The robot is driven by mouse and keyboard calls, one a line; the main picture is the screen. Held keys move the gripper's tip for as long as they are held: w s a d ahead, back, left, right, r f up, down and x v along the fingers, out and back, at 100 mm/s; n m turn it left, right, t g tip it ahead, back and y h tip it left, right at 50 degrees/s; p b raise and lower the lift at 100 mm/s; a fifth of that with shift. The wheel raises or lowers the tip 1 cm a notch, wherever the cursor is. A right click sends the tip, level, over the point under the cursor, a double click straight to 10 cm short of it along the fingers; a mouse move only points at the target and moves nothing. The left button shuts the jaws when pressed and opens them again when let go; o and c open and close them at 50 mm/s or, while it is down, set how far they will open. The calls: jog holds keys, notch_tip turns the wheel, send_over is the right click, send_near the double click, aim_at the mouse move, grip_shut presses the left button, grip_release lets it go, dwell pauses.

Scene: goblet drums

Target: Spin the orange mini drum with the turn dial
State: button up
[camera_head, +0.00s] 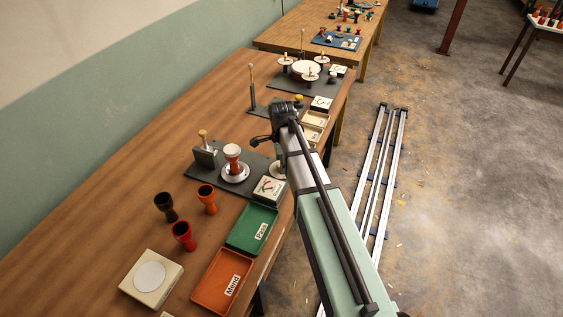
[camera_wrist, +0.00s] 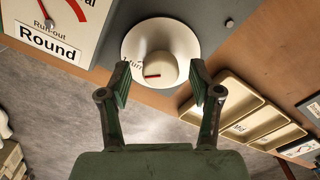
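An orange-brown mini drum (camera_head: 232,160) with a pale top stands upright on a white round plate (camera_head: 235,174) on a dark board. A brighter orange goblet drum (camera_head: 207,197) stands loose on the table in front of it. The turn dial (camera_wrist: 160,70) is a cream knob with a red mark on a white disc with partly hidden lettering. In the head view my arm partly covers the dial (camera_head: 278,170). My gripper (camera_wrist: 160,67) is open. Its two fingers are on either side of the knob, with a visible gap on each side.
A "Round" gauge box (camera_wrist: 55,30) is beside the dial; it also shows in the head view (camera_head: 269,188). Red (camera_head: 183,236) and black (camera_head: 165,206) drums stand near green (camera_head: 252,229) and orange (camera_head: 222,281) trays. Beige trays (camera_wrist: 243,112) lie right of the gripper.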

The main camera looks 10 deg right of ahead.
notch_tip(320, 180, up, 12)
dwell(0.7)
jog(key=shift+f, duration=0.1)
